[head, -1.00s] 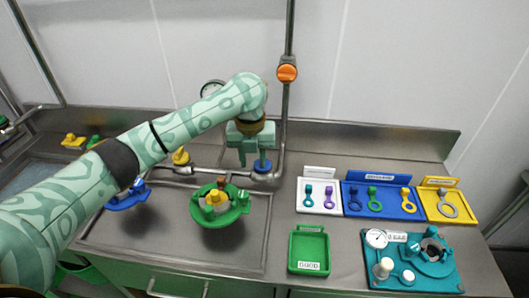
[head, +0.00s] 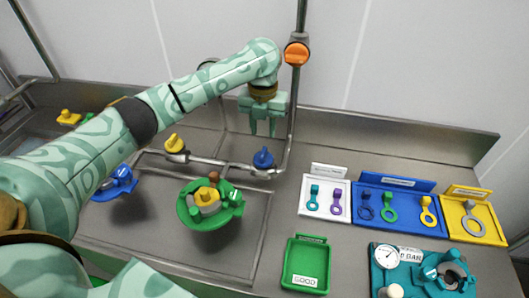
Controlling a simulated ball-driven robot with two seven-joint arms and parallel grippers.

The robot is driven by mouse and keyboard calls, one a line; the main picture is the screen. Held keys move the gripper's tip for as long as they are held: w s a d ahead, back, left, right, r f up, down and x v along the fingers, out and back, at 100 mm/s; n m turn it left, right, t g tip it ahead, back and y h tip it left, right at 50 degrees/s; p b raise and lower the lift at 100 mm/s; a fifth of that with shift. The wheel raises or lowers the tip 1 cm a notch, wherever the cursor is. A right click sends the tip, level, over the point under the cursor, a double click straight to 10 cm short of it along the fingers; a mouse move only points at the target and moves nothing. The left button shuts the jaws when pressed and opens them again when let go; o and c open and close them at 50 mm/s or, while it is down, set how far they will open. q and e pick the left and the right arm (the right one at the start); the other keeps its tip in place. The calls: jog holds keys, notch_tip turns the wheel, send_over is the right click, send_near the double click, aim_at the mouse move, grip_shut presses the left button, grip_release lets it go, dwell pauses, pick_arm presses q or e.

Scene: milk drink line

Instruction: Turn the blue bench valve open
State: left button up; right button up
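The blue bench valve (head: 263,159) sits on the metal pipe at the back of the bench, near where the pipe bends upward. Its blue handle is in plain sight. My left gripper (head: 263,131) points down above it in the head view, with a gap between its two fingers and nothing held. The fingertips look apart from the handle. I cannot tell from this view whether the valve is open or closed. My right gripper is not in view.
A yellow valve (head: 175,145) is on the same pipe to the left. An orange valve (head: 296,54) is on the vertical pipe. A green ring fixture (head: 188,215) stands in front. A green tray (head: 290,263), a white tray (head: 345,214) and a blue tray (head: 400,214) are right.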

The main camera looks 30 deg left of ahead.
aim_at(263, 152)
pick_arm(q)
notch_tip(263, 152, down, 8)
jog(key=shift+r+b, duration=0.2)
jog(key=shift+b, duration=1)
jog(key=shift+f, duration=0.55)
grip_shut()
